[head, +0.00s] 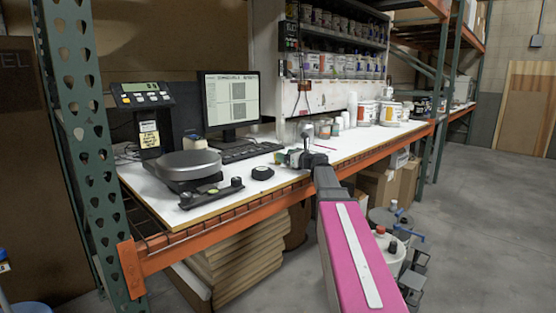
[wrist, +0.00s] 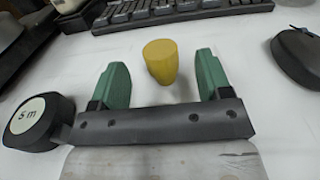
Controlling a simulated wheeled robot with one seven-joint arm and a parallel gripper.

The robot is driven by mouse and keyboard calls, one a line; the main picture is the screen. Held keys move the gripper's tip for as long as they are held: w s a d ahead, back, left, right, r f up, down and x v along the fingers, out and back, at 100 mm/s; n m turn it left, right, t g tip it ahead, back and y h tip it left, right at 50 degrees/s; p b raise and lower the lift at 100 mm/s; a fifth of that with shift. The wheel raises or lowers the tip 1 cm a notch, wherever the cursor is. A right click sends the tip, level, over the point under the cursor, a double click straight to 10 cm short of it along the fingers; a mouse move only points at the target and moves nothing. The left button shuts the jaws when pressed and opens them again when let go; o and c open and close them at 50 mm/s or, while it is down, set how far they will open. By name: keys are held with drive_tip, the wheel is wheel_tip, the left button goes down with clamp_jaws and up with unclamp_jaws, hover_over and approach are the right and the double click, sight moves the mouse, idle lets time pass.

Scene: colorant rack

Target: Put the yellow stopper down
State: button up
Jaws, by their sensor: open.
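The yellow stopper (wrist: 161,64) stands upright on the white tabletop in the wrist view, its wider end up. My gripper (wrist: 161,72) is open, with one green finger on each side of the stopper. A clear gap shows between the stopper and each finger, so neither touches it. In the head view my gripper (head: 297,158) is low over the bench near its front edge. I cannot make out the stopper there.
A round black tape measure (wrist: 39,121) marked "5 m" lies left of my gripper. A keyboard (wrist: 165,12) lies behind the stopper and a dark mouse (wrist: 298,55) to the right. A scale (head: 188,163) stands at the bench's left. White tabletop around the stopper is clear.

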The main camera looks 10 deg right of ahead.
drive_tip(key=x, duration=0.6)
drive_tip(key=shift+w, duration=0.1)
drive_tip(key=shift+a, duration=0.1)
drive_tip(key=c, duration=1.1)
drive_tip(key=shift+o, duration=0.2)
drive_tip(key=shift+r, duration=0.15)
